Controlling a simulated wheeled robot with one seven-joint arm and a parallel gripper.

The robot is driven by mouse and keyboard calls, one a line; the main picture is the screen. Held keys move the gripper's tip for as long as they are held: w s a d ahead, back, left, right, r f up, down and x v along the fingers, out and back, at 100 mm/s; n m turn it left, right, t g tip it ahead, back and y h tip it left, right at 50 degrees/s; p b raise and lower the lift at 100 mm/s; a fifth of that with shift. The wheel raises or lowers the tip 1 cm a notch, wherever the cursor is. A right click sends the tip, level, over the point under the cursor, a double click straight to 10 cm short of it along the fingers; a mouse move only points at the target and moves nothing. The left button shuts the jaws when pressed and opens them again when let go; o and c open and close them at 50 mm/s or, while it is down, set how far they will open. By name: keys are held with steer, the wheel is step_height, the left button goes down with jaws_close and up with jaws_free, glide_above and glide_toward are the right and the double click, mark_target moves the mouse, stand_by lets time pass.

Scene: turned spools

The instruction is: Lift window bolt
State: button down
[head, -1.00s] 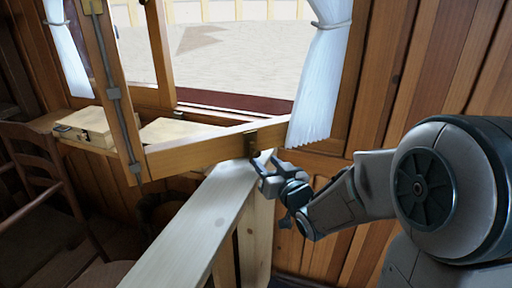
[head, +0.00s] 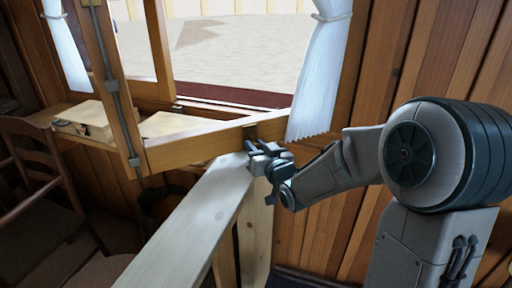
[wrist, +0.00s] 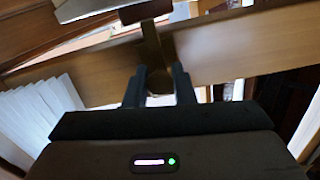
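The open wooden window sash (head: 200,147) hangs into the room. A dark brass fitting (head: 250,132), seemingly the window bolt, sits on its bottom rail; in the wrist view it is a brass strip (wrist: 151,45) with a rounded lower end. My gripper (head: 262,146) is just below the fitting in the head view and partly covers it. In the wrist view its two dark fingers (wrist: 160,84) stand apart, one on each side of the rounded end. Whether they touch it is unclear.
A pale wooden ledge (head: 195,222) runs below the sash, close to my gripper. A white curtain (head: 320,75) hangs just right of the fitting. A wooden box (head: 85,120) lies on the sill at left, and a chair (head: 35,165) stands at far left.

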steer(key=shift+r+p, duration=0.6)
steer(key=shift+r, duration=0.8)
steer(key=c, duration=1.3)
jaws_free()
steer(key=b+v, duration=0.6)
steer(key=v, duration=0.7)
steer(key=shift+s, duration=0.35)
steer(key=shift+d, duration=0.1)
